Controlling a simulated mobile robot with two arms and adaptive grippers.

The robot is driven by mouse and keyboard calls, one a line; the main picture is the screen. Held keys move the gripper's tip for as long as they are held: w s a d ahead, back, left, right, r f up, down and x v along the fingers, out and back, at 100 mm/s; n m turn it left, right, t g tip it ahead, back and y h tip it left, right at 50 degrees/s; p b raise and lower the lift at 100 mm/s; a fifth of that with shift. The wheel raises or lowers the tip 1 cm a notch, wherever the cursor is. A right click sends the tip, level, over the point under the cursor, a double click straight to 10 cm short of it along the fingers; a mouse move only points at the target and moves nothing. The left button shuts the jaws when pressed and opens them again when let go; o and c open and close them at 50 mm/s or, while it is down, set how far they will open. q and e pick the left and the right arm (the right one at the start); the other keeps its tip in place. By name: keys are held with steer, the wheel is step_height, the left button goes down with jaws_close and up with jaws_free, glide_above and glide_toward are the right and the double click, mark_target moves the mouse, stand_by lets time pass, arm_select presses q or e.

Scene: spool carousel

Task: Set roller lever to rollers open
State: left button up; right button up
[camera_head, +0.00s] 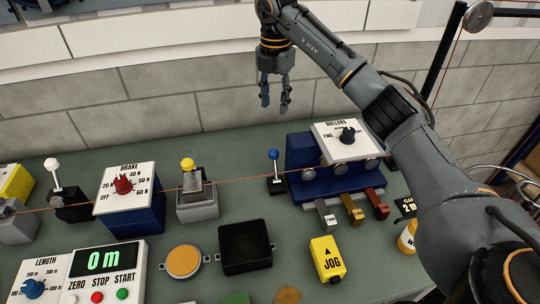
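A lever with a blue ball knob (273,154) stands roughly upright on a dark base, just left of the blue roller box (300,151). The box has a white ROLLERS panel with a black dial knob (347,135) and several grey rollers on its front. The panel's small lettering is only partly readable. My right gripper (275,98) points down, above and behind the blue-knobbed lever and apart from it. Its two fingers are spread with nothing between them. My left gripper is not in view.
A thin orange line (235,181) runs across the bench through the rollers. A yellow-knobbed lever (187,165), the BRAKE panel (139,178), a black tray (245,262) and the yellow JOG button (327,259) stand nearby. My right arm covers the bench's right side.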

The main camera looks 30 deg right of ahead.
steer(key=b, duration=0.4)
glide_above(274, 150)
step_height(274, 150, down, 4)
steer(key=f, duration=0.1)
arm_select(q)
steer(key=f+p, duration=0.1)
steer(key=p, duration=0.2)
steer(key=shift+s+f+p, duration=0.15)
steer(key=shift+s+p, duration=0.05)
steer(key=shift+p, duration=0.15)
arm_select(e)
step_height(274, 150, down, 13)
steer(key=shift+f, duration=0.2)
steer(key=shift+c, duration=0.4)
jaws_close()
